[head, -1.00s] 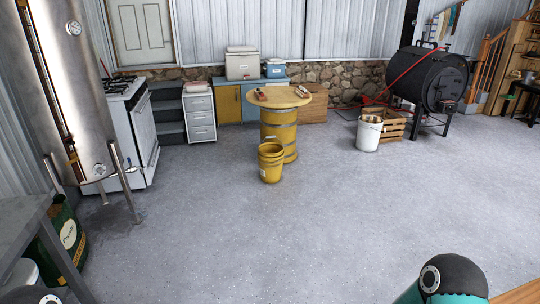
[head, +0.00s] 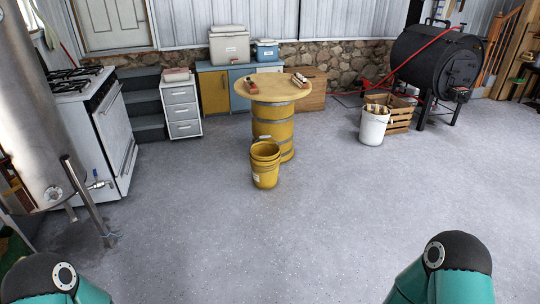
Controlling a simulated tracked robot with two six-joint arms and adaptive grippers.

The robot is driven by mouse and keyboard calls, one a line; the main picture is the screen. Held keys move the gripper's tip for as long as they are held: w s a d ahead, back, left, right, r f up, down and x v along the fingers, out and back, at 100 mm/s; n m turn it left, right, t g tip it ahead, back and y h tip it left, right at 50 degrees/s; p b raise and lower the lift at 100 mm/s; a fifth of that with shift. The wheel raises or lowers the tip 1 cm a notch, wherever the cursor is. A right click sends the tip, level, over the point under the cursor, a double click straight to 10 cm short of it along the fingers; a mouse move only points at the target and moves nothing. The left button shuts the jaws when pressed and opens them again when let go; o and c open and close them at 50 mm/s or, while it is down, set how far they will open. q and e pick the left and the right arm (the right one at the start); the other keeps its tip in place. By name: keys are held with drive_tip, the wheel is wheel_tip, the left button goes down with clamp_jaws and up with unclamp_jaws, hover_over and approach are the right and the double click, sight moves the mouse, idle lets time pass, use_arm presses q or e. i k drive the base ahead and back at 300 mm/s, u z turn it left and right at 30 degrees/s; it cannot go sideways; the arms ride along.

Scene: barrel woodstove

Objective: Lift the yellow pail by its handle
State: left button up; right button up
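The yellow pail (head: 265,170) stands upright on the grey floor near the middle of the head view. It looks like nested pails, with a pale label on its left side. It stands just in front of a yellow barrel (head: 273,132) topped by a round wooden board. Its handle is too small to make out clearly. Parts of my two teal arms show at the bottom left and bottom right, well short of the pail. Neither gripper is in view.
A metal tank (head: 35,110) on legs and a white stove (head: 105,130) stand at the left. A white bucket (head: 373,126), a wooden crate (head: 398,112) and a black barrel woodstove (head: 432,60) stand at the right. The floor (head: 255,245) before the pail is clear.

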sight(262, 151)
drive_tip(key=z, duration=0.1)
drive_tip(key=i, duration=3.25)
drive_tip(key=z, duration=0.5)
drive_tip(key=i, duration=1.6)
drive_tip(key=z, duration=0.05)
